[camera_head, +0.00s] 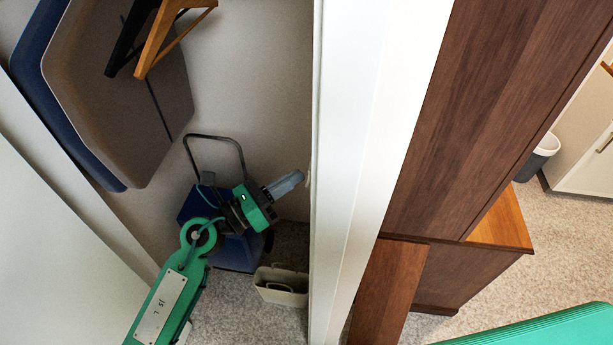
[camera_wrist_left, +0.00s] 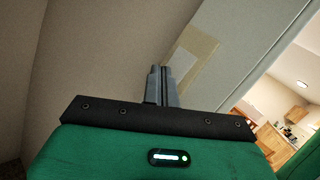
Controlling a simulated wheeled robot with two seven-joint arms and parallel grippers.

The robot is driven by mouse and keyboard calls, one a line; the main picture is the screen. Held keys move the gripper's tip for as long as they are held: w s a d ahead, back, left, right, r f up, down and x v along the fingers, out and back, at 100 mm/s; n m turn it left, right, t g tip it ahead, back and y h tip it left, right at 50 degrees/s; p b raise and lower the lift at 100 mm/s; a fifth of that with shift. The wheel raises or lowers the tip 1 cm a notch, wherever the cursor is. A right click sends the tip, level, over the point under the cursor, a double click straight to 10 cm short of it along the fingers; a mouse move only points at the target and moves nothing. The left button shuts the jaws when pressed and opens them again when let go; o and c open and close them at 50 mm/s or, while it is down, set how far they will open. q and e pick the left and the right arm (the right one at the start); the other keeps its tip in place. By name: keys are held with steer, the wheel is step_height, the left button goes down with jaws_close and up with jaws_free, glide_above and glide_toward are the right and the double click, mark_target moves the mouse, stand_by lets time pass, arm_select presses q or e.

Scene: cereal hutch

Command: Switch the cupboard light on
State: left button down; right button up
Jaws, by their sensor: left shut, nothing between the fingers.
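My left gripper (camera_head: 297,178) is inside the cupboard, shut and empty. Its fingertips point right, at the inner side of the white door post (camera_head: 365,120). A small pale edge, perhaps the light switch (camera_head: 308,176), shows on that side right by the fingertips. In the left wrist view, a beige plate (camera_wrist_left: 204,47) is on the wall beside the shut fingers (camera_wrist_left: 160,68). It looks like the switch plate, but its rocker is not clear. I cannot tell whether the fingers touch it. My right gripper is not in view.
A blue wheeled appliance (camera_head: 190,207) with a dark handle and a beige caddy (camera_head: 283,285) stand on the cupboard floor near my arm. Folded boards (camera_head: 110,85) lean at the upper left. A brown wooden cabinet (camera_head: 470,100) stands right of the post.

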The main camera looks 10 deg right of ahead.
arm_select(q)
steer(key=shift+s+d, duration=0.1)
steer(key=shift+d, duration=0.1)
stand_by(0.3)
steer(key=shift+w+a, duration=0.25)
steer(key=shift+a, duration=0.55)
steer(key=a, duration=0.1)
steer(key=w+a+b, duration=0.1)
steer(key=a, duration=0.1)
steer(key=a+b, duration=0.1)
steer(key=shift+w+a+r, duration=0.3)
steer(key=shift+a+r, duration=0.05)
stand_by(0.4)
